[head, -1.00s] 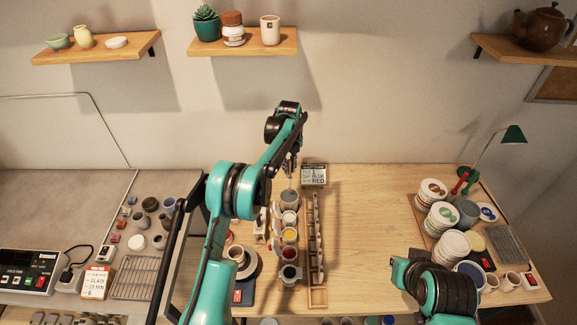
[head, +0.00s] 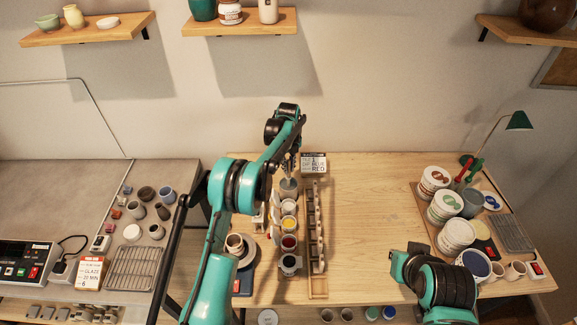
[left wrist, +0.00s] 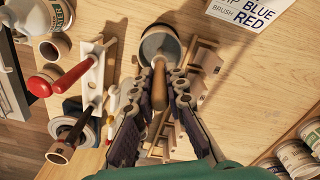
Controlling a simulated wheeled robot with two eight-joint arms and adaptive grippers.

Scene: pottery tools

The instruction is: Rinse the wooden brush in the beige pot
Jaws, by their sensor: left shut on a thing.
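My left gripper (head: 289,168) is above the far end of the row of cups, over a greyish-beige pot (head: 289,188). In the left wrist view, the gripper (left wrist: 160,105) is shut on the wooden brush (left wrist: 158,84), whose brown handle shows between the fingers.
Colour cups, including a yellow one (head: 288,224), line up in front of the pot. A wooden rack (head: 318,284) runs close along their right. A sign (head: 313,163) stands behind. Tubs (head: 457,233) crowd the right side; the table between is clear.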

